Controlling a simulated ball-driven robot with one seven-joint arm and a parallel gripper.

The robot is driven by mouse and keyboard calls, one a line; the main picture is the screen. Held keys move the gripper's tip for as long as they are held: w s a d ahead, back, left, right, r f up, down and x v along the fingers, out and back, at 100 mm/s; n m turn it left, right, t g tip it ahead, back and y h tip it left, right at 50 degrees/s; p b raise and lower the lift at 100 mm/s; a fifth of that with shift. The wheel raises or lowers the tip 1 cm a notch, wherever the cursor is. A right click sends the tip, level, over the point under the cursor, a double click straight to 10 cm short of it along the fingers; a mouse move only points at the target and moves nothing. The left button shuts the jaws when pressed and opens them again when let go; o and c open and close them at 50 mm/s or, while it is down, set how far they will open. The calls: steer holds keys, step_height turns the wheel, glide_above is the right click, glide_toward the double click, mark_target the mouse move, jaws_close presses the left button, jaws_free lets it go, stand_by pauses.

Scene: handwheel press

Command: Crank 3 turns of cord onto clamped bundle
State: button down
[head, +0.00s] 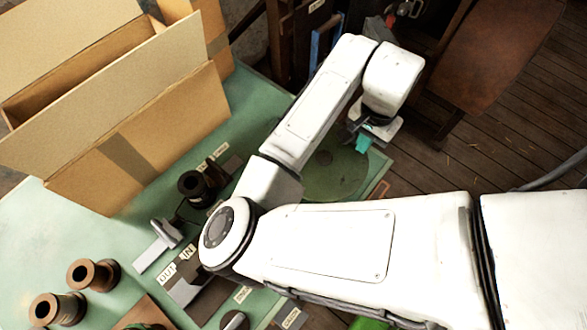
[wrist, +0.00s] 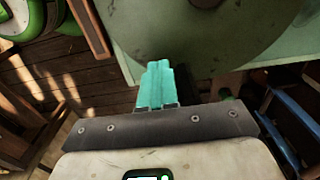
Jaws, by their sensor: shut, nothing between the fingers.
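My gripper (head: 364,142) is at the far right edge of the green bench, with its teal fingers pressed together and nothing between them. The fingers also show in the wrist view (wrist: 157,86), beside the edge of a large dark green disc (wrist: 215,40). In the head view the disc (head: 335,175) lies at the bench corner, partly behind my arm. I cannot tell whether the fingers touch it. I cannot make out a crank handle, a cord or a clamped bundle; my arm covers much of the bench.
A dark spool-like part (head: 193,188) and a grey lever piece (head: 166,234) stand on the green bench (head: 120,225). Bronze flanged cylinders (head: 93,274) are at lower left. A large open cardboard box (head: 150,140) fills the upper left. A brown-topped stand (head: 490,55) is at upper right.

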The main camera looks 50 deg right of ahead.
steer(key=w, duration=0.2)
steer(key=w+b, duration=0.1)
steer(key=w, duration=0.2)
steer(key=w+d+b, duration=0.1)
steer(key=w, duration=0.1)
steer(key=shift+w+d+f, duration=0.1)
steer(key=shift+w+f, duration=0.05)
steer(key=shift+w, duration=0.25)
steer(key=w+a, duration=0.4)
steer(key=w, duration=0.1)
steer(key=shift+w+b, duration=0.1)
steer(key=shift+b, duration=0.3)
steer(key=a, duration=0.7)
steer(key=shift+w+a, duration=0.25)
steer(key=shift+w, duration=0.15)
steer(key=s+a, duration=0.5)
steer(key=shift+s+a, duration=0.25)
steer(key=shift+w, duration=1)
step_height(320, 180, up, 8)
steer(key=p, duration=0.6)
